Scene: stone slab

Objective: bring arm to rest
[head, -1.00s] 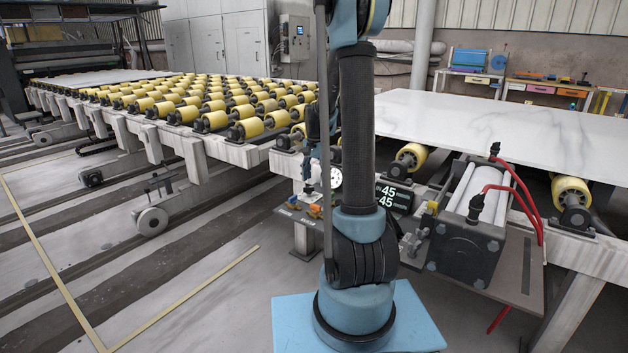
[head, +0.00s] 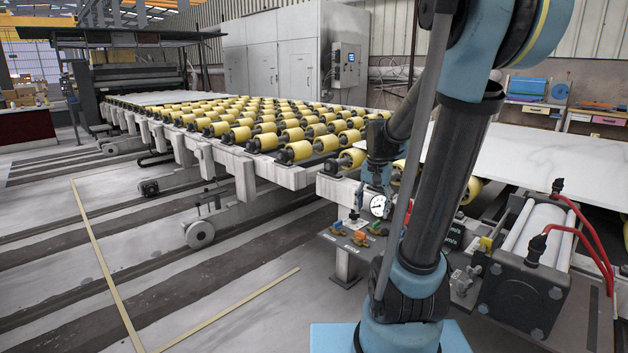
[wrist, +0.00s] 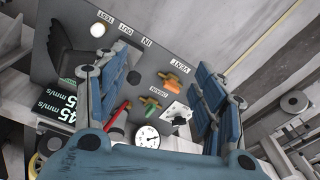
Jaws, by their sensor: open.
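My gripper (wrist: 160,92) is open, its two blue-padded fingers apart on the left and right of the wrist view. Nothing is held between them. It points down at a dark control panel (wrist: 150,40) with labels, an orange knob (wrist: 172,82) and a green knob (wrist: 150,103). A round white gauge (wrist: 147,136) shows between the fingers, near the wrist. In the head view my arm (head: 440,190) stands at the right, folded, with its end hanging behind it near the panel (head: 345,240). I cannot tell the exact gap to the panel there.
A conveyor with yellow rollers (head: 295,152) runs to the back left. A white stone slab (head: 545,160) lies at the right. A cylinder unit (head: 530,265) with red hoses stands in front of it. The floor at left (head: 60,290) is clear.

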